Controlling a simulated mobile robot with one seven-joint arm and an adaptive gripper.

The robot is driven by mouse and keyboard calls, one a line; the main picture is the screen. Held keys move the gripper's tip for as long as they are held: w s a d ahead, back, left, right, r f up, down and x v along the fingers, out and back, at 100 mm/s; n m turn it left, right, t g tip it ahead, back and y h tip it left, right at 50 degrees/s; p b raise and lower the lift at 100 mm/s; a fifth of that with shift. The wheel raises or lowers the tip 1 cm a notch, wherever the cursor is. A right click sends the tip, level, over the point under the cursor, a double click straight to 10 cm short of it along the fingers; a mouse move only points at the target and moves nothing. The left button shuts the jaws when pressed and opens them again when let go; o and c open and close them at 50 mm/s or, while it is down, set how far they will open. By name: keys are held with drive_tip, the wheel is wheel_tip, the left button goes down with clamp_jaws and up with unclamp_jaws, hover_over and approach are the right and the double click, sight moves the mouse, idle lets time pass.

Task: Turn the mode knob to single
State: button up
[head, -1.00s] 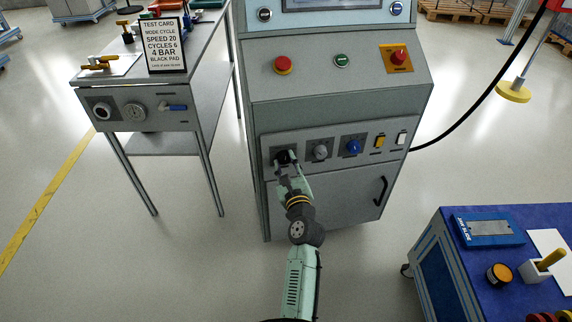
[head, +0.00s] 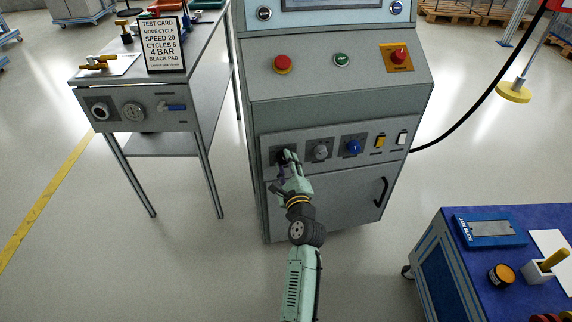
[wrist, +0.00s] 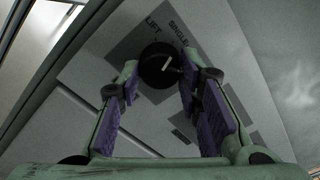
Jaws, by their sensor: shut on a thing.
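The black mode knob (wrist: 160,65) is on the left of the machine's lower control panel. In the wrist view it sits between the fingertips of my gripper (wrist: 159,78), which are closed on its two sides. A white pointer mark on the knob face slants up and slightly right, roughly toward the word SINGLE (wrist: 179,33). The word LIFT (wrist: 152,23) is to the left of it; any other label is hidden or unreadable. In the head view my gripper (head: 288,164) reaches up to the knob (head: 284,155) and partly covers it.
To the knob's right are a grey knob (head: 320,151), a blue knob (head: 353,147) and yellow and white switches. A test card (head: 164,45) reading MODE CYCLE stands on the left bench. A blue-topped cart (head: 450,262) is at lower right.

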drive_tip(key=shift+r, duration=0.1)
drive_tip(key=o, duration=1.2)
drive_tip(key=v, duration=0.7)
drive_tip(key=shift+s, duration=0.25)
